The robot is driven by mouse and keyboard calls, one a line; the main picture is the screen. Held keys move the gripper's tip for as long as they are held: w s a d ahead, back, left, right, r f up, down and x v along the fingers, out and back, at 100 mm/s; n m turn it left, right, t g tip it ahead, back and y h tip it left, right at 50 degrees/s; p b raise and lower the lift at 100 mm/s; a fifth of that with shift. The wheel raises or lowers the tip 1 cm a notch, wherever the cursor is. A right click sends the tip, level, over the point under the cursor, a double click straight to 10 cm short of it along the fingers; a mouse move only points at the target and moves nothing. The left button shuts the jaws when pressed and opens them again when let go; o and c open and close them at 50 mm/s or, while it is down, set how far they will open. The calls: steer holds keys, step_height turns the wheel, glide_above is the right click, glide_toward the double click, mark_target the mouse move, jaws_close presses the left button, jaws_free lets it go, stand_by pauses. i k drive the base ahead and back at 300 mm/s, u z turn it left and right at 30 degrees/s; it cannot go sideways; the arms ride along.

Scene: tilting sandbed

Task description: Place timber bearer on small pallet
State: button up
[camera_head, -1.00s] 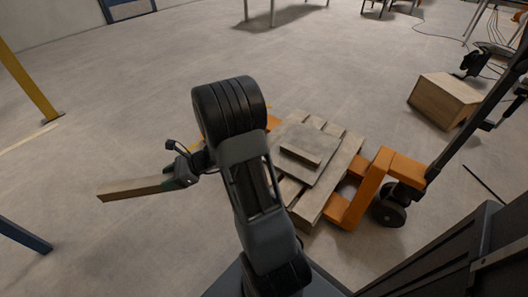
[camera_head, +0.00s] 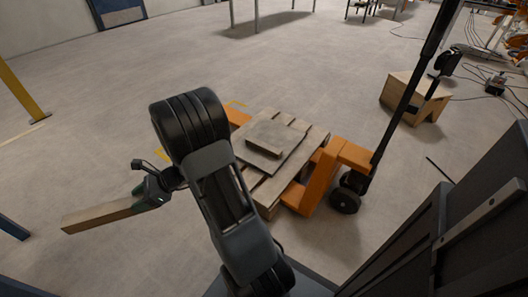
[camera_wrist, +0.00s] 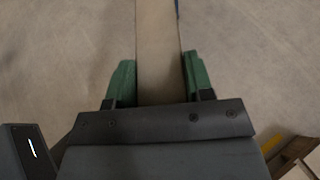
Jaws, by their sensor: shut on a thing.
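The timber bearer (camera_head: 98,216) is a pale wooden beam at the left in the head view, held off to the left of the pallet. My gripper (camera_head: 152,193) is shut on it at its right end. In the wrist view the bearer (camera_wrist: 159,50) runs up the middle between the green finger pads of my gripper (camera_wrist: 160,82). The small pallet (camera_head: 316,135) is wooden with slats and sits on an orange pallet truck.
The orange pallet truck (camera_head: 325,178) with its black handle stands right of the pallet. A wooden box (camera_head: 417,98) is farther right. A yellow post (camera_head: 20,88) and a blue beam (camera_head: 12,228) are at the left. The floor behind the pallet is clear.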

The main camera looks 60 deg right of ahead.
mark_target(245, 175)
steer(key=k, duration=0.4)
steer(key=z, duration=0.7)
